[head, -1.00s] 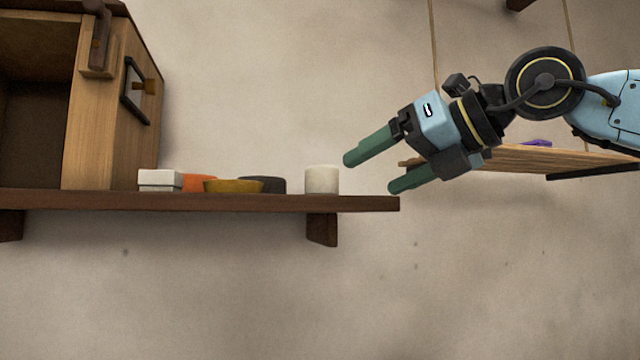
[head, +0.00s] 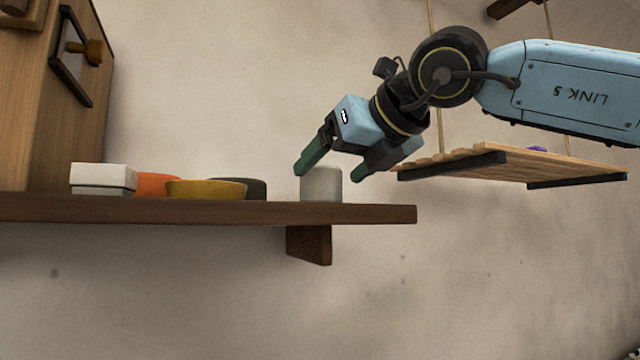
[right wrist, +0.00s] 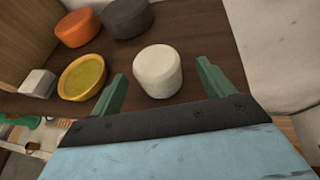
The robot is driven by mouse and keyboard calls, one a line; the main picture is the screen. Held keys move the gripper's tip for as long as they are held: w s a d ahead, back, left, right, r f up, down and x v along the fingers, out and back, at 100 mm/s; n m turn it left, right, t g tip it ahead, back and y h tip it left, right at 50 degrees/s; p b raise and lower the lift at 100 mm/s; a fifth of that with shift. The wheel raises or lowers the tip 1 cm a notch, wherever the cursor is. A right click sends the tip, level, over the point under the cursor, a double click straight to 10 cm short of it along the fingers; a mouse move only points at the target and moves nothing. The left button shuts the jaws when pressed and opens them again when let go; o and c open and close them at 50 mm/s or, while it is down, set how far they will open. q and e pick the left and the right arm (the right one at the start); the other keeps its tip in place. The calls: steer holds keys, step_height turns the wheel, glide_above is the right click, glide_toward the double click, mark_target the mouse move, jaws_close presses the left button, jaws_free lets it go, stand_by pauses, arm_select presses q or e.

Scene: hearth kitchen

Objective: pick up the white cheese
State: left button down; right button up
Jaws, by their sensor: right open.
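The white cheese (head: 321,185) is a short pale cylinder standing upright near the right end of the brown shelf (head: 360,213). In the right wrist view the white cheese (right wrist: 157,71) lies ahead of and between the two green fingers. My right gripper (head: 332,172) is open, and its fingers point down and left at the cheese, one on either side of it in the picture. In the right wrist view the open right gripper (right wrist: 160,88) shows nothing between its pads near the palm. I cannot tell if a finger touches the cheese. My left gripper is not in view.
Left of the cheese stand a yellow bowl-like piece (head: 206,189), a dark round piece (head: 253,188), an orange round piece (head: 157,183) and a white box (head: 103,178). A wooden cabinet (head: 70,110) stands further left. A hanging slatted shelf (head: 520,166) is at right.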

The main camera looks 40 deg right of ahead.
mark_target(314, 186)
steer(key=shift+x, duration=1.05)
steer(key=p+x, duration=0.1)
steer(key=x, duration=0.2)
steer(key=shift+w+a+f, duration=0.15)
steer(key=shift+w+f, duration=0.1)
steer(key=shift+w, duration=0.15)
steer(key=shift+c, duration=0.7)
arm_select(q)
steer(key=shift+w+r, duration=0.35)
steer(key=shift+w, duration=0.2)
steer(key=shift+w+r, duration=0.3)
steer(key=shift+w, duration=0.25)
arm_select(e)
steer(key=c, duration=1)
